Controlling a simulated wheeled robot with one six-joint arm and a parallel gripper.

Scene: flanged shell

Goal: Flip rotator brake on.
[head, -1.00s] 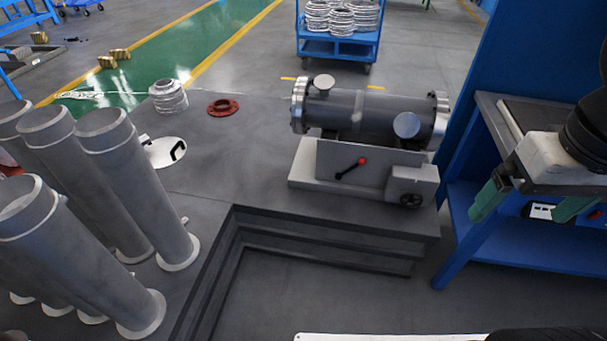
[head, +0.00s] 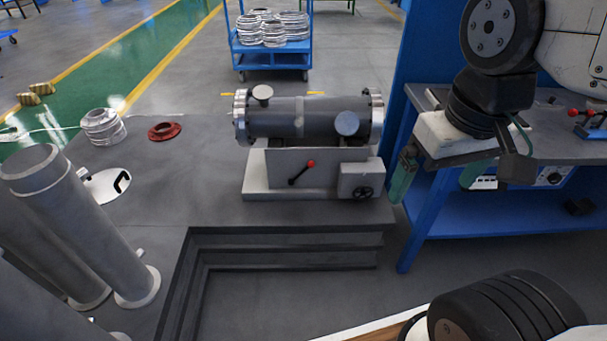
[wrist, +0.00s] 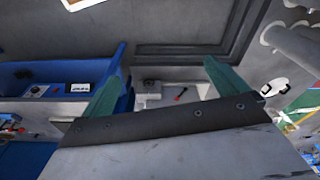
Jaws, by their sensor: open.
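The rotator (head: 310,118) is a grey flanged cylinder lying on a light grey base (head: 262,178) on the raised floor, centre right in the head view. Its brake lever (head: 301,173) is a short black handle with a red knob on the front of the base, slanting up to the right. The lever also shows small in the wrist view (wrist: 182,94). My gripper (head: 436,181) is open and empty, its green fingers pointing down, to the right of the rotator and apart from it. In the wrist view its fingers (wrist: 160,82) are spread wide.
A blue workbench (head: 480,225) stands at the right, close to my gripper. A handwheel (head: 364,193) is on the base right of the lever. Grey pipes (head: 90,225) stand at the left. A stepped recess (head: 285,245) lies in front. A blue cart (head: 272,60) is behind.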

